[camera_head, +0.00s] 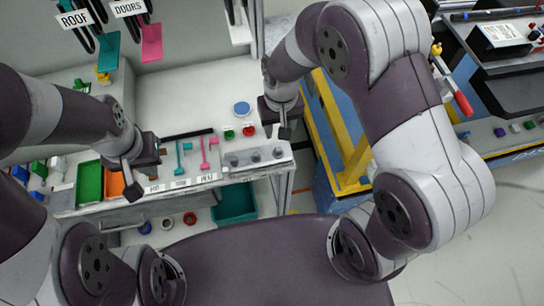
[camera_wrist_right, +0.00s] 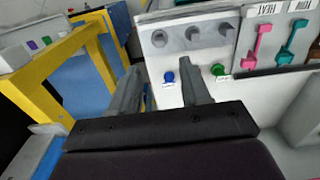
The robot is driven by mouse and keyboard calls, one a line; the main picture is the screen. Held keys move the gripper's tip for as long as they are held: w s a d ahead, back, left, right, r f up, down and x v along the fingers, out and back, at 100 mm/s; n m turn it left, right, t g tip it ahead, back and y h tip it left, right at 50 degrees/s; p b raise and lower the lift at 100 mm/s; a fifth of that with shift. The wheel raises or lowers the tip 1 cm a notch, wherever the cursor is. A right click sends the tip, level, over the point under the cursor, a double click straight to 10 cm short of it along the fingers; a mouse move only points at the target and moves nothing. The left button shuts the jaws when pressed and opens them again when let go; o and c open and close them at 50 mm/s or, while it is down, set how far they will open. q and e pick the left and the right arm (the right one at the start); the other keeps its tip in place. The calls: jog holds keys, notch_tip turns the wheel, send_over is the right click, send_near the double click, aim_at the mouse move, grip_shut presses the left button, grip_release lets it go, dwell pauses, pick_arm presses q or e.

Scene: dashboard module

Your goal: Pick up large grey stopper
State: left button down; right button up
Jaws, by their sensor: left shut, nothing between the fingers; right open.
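Several grey stoppers stand in a row on a light grey block (camera_head: 286,162) at the right front of the workbench: a left one (camera_head: 235,160), a middle one (camera_head: 256,157) and a right one (camera_head: 278,154). In the right wrist view they show near the top (camera_wrist_right: 193,32); I cannot tell surely which is the large one. My right gripper (camera_head: 277,132) hangs above the bench behind the right stopper, apart from it. Its fingers (camera_wrist_right: 158,80) are spread and empty. My left gripper (camera_head: 131,191) is shut and empty near the bench's front edge, left of the block.
Pink and teal levers (camera_head: 207,152) stand left of the block. Small green (camera_head: 229,133) and red (camera_head: 249,131) pieces and a blue disc (camera_head: 242,109) are behind it. A yellow frame (camera_head: 348,150) stands close on the right. A teal bin (camera_head: 236,203) is below.

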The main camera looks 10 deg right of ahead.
aim_at(278, 149)
jog(key=f, duration=0.4)
jog(key=f+p, duration=0.1)
jog(key=f, duration=0.3)
jog(key=w+f, duration=0.1)
jog(key=f, duration=0.3)
jog(key=shift+d+f, duration=0.1)
jog(key=shift+f, duration=0.1)
grip_shut()
